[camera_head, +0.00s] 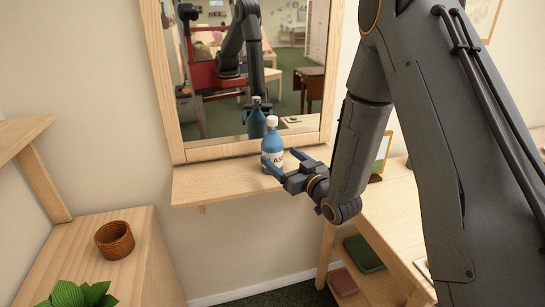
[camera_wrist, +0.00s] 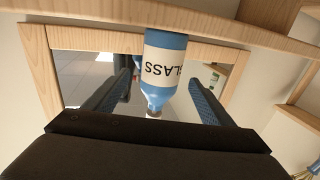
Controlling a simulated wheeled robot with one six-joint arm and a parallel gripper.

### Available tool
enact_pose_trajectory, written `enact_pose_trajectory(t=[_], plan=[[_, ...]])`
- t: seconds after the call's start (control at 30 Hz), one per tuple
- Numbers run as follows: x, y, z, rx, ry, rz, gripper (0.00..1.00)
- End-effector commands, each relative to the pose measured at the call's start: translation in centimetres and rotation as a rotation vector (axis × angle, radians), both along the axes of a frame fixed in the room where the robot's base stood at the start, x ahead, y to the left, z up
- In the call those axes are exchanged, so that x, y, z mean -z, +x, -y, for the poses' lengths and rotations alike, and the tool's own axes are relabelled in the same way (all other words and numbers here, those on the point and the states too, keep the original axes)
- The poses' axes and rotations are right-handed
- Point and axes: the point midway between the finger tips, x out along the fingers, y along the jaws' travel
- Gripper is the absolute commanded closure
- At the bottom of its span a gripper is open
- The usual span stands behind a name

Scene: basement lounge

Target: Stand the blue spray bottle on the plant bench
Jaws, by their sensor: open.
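The blue spray bottle (camera_head: 272,138) has a white top and a white label. It stands upright on the narrow wooden shelf (camera_head: 205,184) below the mirror. My gripper (camera_head: 281,161) is at the bottle, with its fingers apart. In the wrist view, which is upside down, the bottle (camera_wrist: 165,84) shows between the two open fingers of my gripper (camera_wrist: 158,72), with visible gaps on both sides. A wooden surface (camera_head: 75,247) at lower left bears a green plant (camera_head: 82,294); it may be the plant bench.
A brown woven pot (camera_head: 115,240) stands on the lower-left surface, with bare wood around it. A wood-framed mirror (camera_head: 204,104) rises behind the shelf and reflects my arm, the bottle and the room. A wooden shelf unit (camera_head: 393,215) stands to the right, under my arm.

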Motion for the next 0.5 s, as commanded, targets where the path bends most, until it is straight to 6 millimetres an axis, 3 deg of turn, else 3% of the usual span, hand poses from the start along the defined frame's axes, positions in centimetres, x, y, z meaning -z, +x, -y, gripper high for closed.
enact_pose_trajectory(t=[0.5], plan=[[0.0, 4.7, -3.1, 0.000, -0.002, -0.001, 0.24]])
